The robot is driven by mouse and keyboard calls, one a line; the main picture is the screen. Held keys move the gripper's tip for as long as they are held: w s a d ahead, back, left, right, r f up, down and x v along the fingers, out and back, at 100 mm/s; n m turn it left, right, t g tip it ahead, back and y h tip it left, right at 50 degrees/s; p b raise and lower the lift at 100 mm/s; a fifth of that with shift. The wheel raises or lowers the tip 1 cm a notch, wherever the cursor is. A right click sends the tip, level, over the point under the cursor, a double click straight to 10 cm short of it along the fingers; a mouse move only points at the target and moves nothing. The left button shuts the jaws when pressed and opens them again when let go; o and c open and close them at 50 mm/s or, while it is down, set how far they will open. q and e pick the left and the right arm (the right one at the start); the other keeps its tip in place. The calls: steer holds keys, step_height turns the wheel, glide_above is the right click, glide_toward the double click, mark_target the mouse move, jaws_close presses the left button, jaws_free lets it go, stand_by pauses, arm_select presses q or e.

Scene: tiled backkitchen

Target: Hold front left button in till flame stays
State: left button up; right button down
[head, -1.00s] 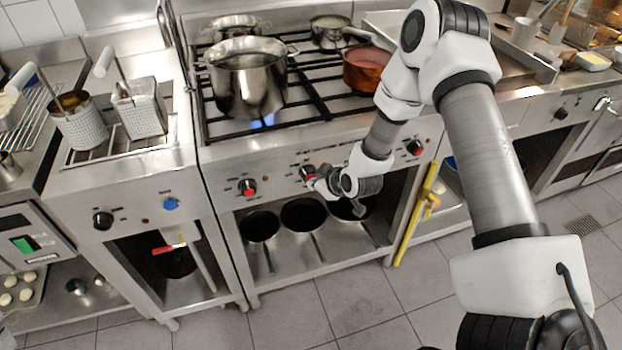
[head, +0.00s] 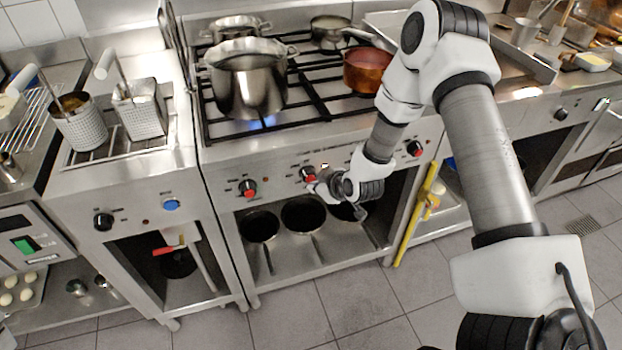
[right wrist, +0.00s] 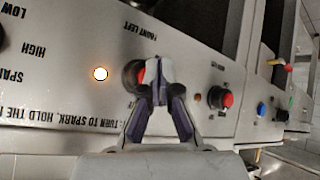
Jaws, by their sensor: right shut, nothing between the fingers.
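The front left knob (right wrist: 132,76) has a red button (right wrist: 141,71) at its centre and a "FRONT LEFT" label beside it, upside down in the right wrist view. My right gripper (right wrist: 158,84) is shut and empty, its tips at the red button and partly covering it. I cannot tell how far the button is pressed. In the head view, this gripper (head: 314,186) is at the middle knob (head: 307,173) of the stove front. A blue flame (head: 262,122) burns under the large steel pot (head: 247,85) on the front left burner. My left gripper is not in view.
A round light (right wrist: 99,73) glows on the panel beside the knob. Another red-button knob (head: 247,187) is to the left, and one more (head: 414,148) to the right. A copper pan (head: 368,70) stands on the hob. A yellow bar (head: 414,215) leans at the stove's right side.

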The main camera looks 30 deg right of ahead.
steer(key=shift+s, duration=0.35)
steer(key=shift+a, duration=0.1)
steer(key=s, duration=0.2)
steer(key=s+a+p, duration=0.1)
steer(key=s, duration=0.2)
steer(key=shift+p, duration=0.3)
steer(key=s+a+f+n+g, duration=0.2)
steer(key=s+a+f+g, duration=0.1)
steer(key=s+a+f, duration=0.4)
steer(key=s+f+m+g, duration=0.2)
steer(key=s+m+g, duration=0.1)
steer(key=s, duration=0.6)
steer(key=s+a+f+m+g, duration=0.1)
steer(key=s+m+g, duration=0.2)
steer(key=s, duration=0.7)
steer(key=shift+a+f+m, duration=0.15)
steer(key=shift+f+m, duration=0.25)
steer(key=shift+m, duration=0.2)
